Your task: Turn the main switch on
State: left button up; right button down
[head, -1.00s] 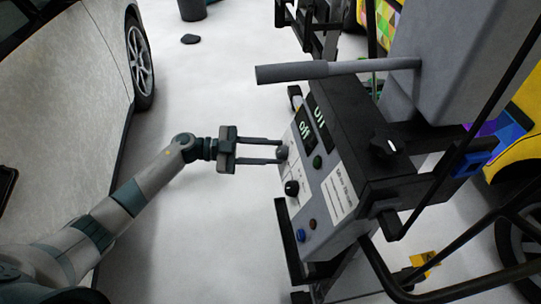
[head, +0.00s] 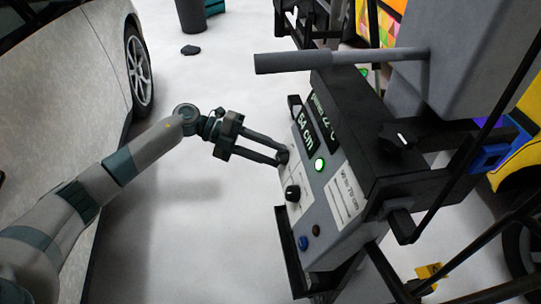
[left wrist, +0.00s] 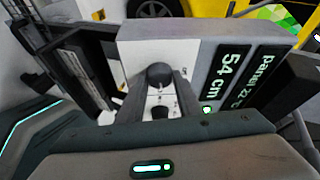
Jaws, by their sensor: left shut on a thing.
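The main switch is a dark round knob (head: 283,157) on the left part of a grey control panel (head: 330,207). My left gripper (head: 281,158) reaches it from the left, turned at a slant, with its fingertips shut on the knob. In the left wrist view the knob (left wrist: 159,75) sits between the fingertips, which partly hide it. The panel's displays are lit: one reads "54 cm" (head: 306,131), the other shows panel text and 22 °C (head: 323,118). A round green light (head: 319,165) glows. My right gripper is not in view.
A second black knob (head: 292,193), a blue button (head: 303,243) and a brown button (head: 316,230) sit lower on the panel. A thick grey bar (head: 330,62) juts out above it. A car (head: 90,60) stands at the left; the floor between is clear.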

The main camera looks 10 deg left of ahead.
pick_arm(q)
jog(key=shift+m+y, duration=0.3)
jog(key=shift+m, duration=0.5)
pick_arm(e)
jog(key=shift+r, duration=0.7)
pick_arm(q)
jog(key=shift+s, duration=0.1)
jog(key=o, duration=1)
jog(key=shift+a+r, duration=0.2)
jog(key=shift+a, duration=0.3)
jog(key=b+v, duration=0.2)
jog(key=v, duration=1.4)
jog(key=shift+w+a, duration=0.15)
jog(key=shift+w, duration=0.05)
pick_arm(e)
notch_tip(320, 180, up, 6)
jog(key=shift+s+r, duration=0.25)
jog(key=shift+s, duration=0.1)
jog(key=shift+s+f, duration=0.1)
